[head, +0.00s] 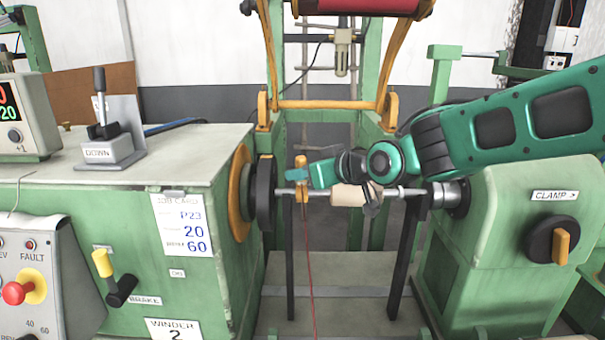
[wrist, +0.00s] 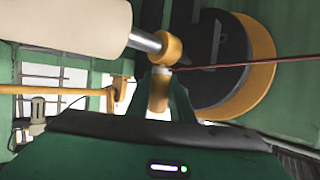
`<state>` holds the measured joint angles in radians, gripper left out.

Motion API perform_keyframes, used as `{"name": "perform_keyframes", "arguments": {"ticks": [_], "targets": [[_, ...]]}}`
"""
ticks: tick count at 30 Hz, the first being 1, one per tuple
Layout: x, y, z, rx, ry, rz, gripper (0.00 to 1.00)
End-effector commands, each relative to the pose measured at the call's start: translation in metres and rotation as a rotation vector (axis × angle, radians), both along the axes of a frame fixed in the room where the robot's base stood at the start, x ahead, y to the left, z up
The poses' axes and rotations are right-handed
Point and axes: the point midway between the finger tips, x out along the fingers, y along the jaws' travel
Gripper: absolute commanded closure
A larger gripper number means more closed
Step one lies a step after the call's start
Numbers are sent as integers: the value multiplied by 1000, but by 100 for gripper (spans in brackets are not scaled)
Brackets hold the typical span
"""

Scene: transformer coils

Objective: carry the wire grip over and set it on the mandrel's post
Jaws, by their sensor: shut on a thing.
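My gripper (head: 304,177) reaches in from the right and is shut on the orange wire grip (head: 301,162). The grip also shows between my fingers in the wrist view (wrist: 158,92). A red wire (wrist: 215,68) runs from the grip's end, and in the head view it hangs down below the shaft. The mandrel's cream cylinder (head: 348,195) lies on a horizontal silver shaft. An orange collar (wrist: 170,47) is on the shaft, right by the grip's end. The post is hidden or too small to make out, and I cannot tell whether the grip touches it.
A black disc (head: 264,192) and an orange flange (head: 238,193) stand just left of the grip. The green winder cabinet (head: 120,170) is at the left, and the green clamp housing (head: 530,205) is at the right. A red drum (head: 365,6) hangs above.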

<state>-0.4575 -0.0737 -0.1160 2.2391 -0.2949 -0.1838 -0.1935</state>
Motion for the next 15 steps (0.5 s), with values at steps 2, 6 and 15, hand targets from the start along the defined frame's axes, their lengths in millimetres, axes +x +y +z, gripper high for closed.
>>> {"name": "perform_keyframes", "arguments": {"ticks": [2, 6, 15], "targets": [[0, 0, 0, 0, 0, 0, 100], [0, 0, 0, 0, 0, 0, 63], [0, 0, 0, 0, 0, 0, 58]]}}
